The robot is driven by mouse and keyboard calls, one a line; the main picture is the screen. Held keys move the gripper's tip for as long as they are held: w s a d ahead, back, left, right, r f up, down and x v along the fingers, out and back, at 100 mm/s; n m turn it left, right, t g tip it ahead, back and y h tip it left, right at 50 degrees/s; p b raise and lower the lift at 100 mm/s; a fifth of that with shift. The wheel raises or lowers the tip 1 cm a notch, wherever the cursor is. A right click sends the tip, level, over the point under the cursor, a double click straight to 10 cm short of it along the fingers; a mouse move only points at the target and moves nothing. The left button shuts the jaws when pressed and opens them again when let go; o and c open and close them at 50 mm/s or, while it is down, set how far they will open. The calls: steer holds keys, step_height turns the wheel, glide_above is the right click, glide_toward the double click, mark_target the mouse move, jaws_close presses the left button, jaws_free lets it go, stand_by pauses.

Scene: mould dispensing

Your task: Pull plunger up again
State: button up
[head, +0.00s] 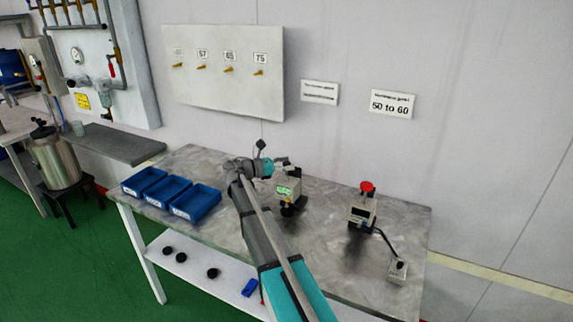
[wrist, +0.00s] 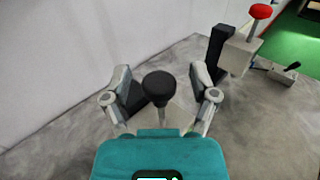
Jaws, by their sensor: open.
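The plunger's round black knob (wrist: 158,86) shows in the middle of the wrist view, on a pale stem above a light-coloured device. My gripper (wrist: 160,98) is open, with one finger on each side of the knob. Gaps show between the knob and both fingers, so it is not gripped. In the head view my gripper (head: 282,164) is at the top of a small device (head: 288,188) with a green display on the table. The plunger is hard to make out in the head view.
Blue bins (head: 170,189) stand on the table's (head: 330,240) left. The wall (head: 340,45) rises behind. Bare tabletop lies between the devices.

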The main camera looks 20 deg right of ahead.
steer(key=w+a, duration=0.1)
steer(key=a, duration=1.1)
steer(key=shift+w, duration=0.25)
steer(key=s+a+f+m+y, duration=0.1)
steer(key=s+f+m+y, duration=0.2)
steer(key=s, duration=0.4)
steer(key=s+a+f+m+t+y+p, duration=0.1)
steer(key=s+a+f+m+y, duration=0.1)
steer(key=s+f+m+y, duration=0.2)
steer(key=s+a+f+m+y, duration=0.1)
steer(key=s+f+m+y, duration=0.3)
steer(key=s+f, duration=0.4)
steer(key=shift+s+a+f+t+y+p, duration=0.1)
steer(key=shift+s+t+y+p, duration=0.1)
steer(key=shift+s+y, duration=0.25)
steer(key=shift+s+a+t+y+p, duration=0.1)
steer(key=shift+s+y+p, duration=0.05)
steer(key=shift+s+y, duration=0.3)
steer(key=s+a+f+m+y, duration=0.1)
steer(key=s+a+m+y, duration=0.4)
steer(key=s+a, duration=0.1)
steer(key=shift+s+a+m+t, duration=0.25)
steer(key=shift+a+m+t, duration=0.05)
steer(key=shift+a, duration=0.05)
